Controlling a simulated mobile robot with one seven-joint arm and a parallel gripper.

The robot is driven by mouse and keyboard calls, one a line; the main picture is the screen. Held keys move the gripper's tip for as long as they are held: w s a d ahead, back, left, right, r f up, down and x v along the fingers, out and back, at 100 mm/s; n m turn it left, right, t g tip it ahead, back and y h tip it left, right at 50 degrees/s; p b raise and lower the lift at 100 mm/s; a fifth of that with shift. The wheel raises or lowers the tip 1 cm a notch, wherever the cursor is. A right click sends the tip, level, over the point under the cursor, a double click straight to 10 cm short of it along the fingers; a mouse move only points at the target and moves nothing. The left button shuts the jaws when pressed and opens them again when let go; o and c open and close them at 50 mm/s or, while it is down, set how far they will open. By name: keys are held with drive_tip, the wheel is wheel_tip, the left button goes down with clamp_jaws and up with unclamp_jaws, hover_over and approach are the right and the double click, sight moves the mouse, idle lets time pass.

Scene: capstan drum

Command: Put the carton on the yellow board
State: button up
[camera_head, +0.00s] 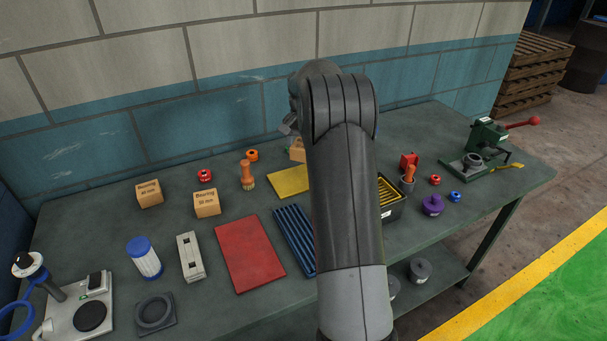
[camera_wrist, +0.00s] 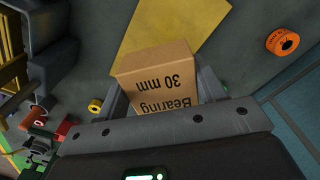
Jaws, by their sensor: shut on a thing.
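A brown carton marked "Bearing 30 mm" (camera_wrist: 155,72) is between the fingers of my gripper (camera_wrist: 163,92), which is shut on it. In the head view the carton (camera_head: 297,151) shows only in part, beside my arm and near the far edge of the yellow board. The yellow board (camera_head: 287,182) lies flat on the bench, partly hidden by my arm. In the wrist view the board (camera_wrist: 190,28) is just beyond the carton, which overlaps its edge in the picture. I cannot tell the carton's height above the bench. My arm hides most of the gripper in the head view.
Two other cartons (camera_head: 149,193) (camera_head: 207,203) stand on the bench at left. A red board (camera_head: 249,253) and a blue ribbed tray (camera_head: 293,238) lie nearer. An orange ring (camera_head: 252,155) and an orange-handled brush (camera_head: 247,174) are left of the yellow board. A black bin (camera_head: 394,212) is at right.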

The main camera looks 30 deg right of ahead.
sight(303, 178)
wheel_tip(303, 178, down, 8)
drive_tip(key=shift+f, duration=0.1)
idle(0.4)
drive_tip(key=o, duration=1)
drive_tip(key=shift+f, duration=0.1)
drive_tip(key=shift+o, duration=0.2)
